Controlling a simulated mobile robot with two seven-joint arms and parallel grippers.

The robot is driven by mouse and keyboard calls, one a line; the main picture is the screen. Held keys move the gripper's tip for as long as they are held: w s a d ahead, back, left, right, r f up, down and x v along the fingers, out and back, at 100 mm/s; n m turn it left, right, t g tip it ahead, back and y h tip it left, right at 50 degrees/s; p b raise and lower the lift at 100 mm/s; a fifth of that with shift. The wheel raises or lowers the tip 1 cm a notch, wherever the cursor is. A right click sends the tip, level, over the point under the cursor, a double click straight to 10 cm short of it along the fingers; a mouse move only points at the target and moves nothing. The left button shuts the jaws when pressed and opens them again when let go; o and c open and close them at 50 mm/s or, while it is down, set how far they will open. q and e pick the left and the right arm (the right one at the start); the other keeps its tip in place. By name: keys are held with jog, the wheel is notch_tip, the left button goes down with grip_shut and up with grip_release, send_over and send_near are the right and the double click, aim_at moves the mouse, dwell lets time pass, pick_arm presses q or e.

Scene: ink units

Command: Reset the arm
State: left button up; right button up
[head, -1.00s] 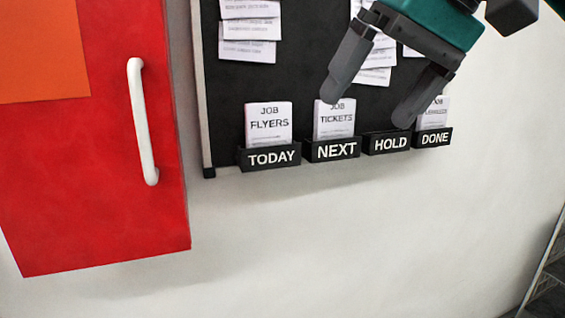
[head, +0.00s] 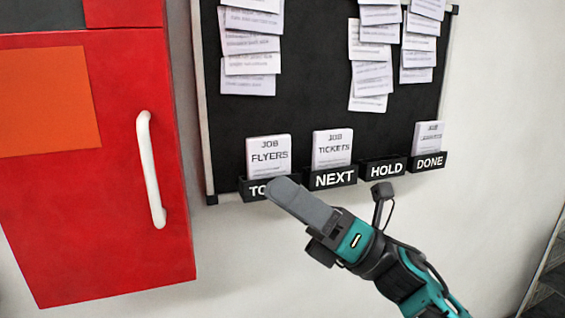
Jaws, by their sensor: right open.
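My right gripper (head: 300,203) shows in the head view, grey with a teal arm behind it coming in from the lower right. It is open and seen edge-on, so one finger mostly covers the other, and I see nothing held in it. The fingertip overlaps the TODAY holder (head: 246,188) in the picture and hides part of its label. I cannot tell whether it touches the holder. My left gripper is not in view.
A black board (head: 310,80) on the white wall carries hanging paper slips. Job flyers (head: 268,154), job tickets (head: 332,150) and a third card stack (head: 427,138) stand in holders; the HOLD holder (head: 386,170) looks empty. A red cabinet (head: 100,220) with a white handle (head: 150,170) is at left.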

jog(key=w+d+f+m+t+h+p, duration=0.1)
jog(key=d+f+m+t+h, duration=0.35)
jog(key=m, duration=0.55)
jog(key=d+f+m+t+h+p, duration=0.1)
jog(key=d+f+m+t+h, duration=0.1)
jog(key=f+m+t+h, duration=0.5)
jog(key=w+d+f+m+t+h, duration=0.1)
jog(key=d+f+m+t+h, duration=0.2)
jog(key=f+m, duration=0.7)
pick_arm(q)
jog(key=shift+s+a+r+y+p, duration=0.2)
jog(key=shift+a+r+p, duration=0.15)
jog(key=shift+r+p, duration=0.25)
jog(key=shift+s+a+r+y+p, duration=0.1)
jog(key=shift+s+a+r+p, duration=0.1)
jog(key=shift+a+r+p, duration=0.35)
pick_arm(e)
jog(key=s+d+f+m+g+h, duration=0.3)
jog(key=s+f+m+g, duration=0.1)
jog(key=s+f+m, duration=0.3)
jog(key=s+d+f+m+g+h, duration=0.4)
jog(key=s+f+m+g, duration=0.1)
jog(key=s+f+m, duration=0.3)
notch_tip(320, 180, down, 3)
jog(key=shift+s+d+r, duration=0.15)
jog(key=shift+s+d, duration=0.15)
jog(key=shift+s, duration=0.3)
